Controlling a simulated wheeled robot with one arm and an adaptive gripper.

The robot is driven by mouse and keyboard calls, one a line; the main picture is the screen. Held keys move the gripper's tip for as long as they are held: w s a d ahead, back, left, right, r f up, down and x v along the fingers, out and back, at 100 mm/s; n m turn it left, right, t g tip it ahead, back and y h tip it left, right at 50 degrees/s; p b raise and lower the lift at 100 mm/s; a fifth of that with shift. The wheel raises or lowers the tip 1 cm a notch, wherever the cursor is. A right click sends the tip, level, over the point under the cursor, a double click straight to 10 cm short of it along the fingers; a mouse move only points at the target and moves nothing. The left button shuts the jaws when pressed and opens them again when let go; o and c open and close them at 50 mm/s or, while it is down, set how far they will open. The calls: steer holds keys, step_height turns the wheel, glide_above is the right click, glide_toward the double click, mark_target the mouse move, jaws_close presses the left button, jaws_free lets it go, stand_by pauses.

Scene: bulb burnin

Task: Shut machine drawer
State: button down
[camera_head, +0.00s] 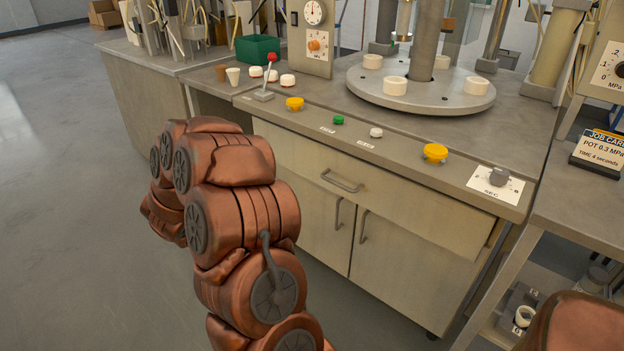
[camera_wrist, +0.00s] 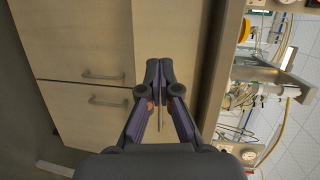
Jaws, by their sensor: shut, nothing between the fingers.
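The machine drawer (camera_head: 410,206) is a wide beige front with a bar handle (camera_head: 341,181), under the grey machine counter. In the head view its right end appears to stand a little proud of the cabinet; how far it is out is hard to tell. In the wrist view, turned sideways, the drawer front (camera_wrist: 185,30) is a pale upright strip. My gripper (camera_wrist: 158,64) is shut and empty, with its fingertips over this strip. Whether they touch it I cannot tell. A thin bar shows between the finger links, possibly the handle. The gripper is not visible in the head view.
Two cabinet doors (camera_head: 390,262) with handles sit below the drawer. The counter carries yellow buttons (camera_head: 435,153), a red-tipped lever (camera_head: 268,80), a dial (camera_head: 496,180) and a round turntable (camera_head: 430,95). A side bench (camera_head: 580,190) stands at right. Open floor lies left.

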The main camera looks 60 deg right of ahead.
steer(key=s+d+f+m+g+h+b, duration=0.1)
steer(key=s+d+f+m+g+h, duration=0.2)
steer(key=s, duration=0.4)
steer(key=g+y+b, duration=0.1)
steer(key=g+b, duration=0.1)
glide_toward(318, 164)
steer(key=x, duration=0.7)
steer(key=shift+s+r, duration=0.1)
steer(key=shift+r, duration=0.05)
steer(key=shift+d, duration=0.1)
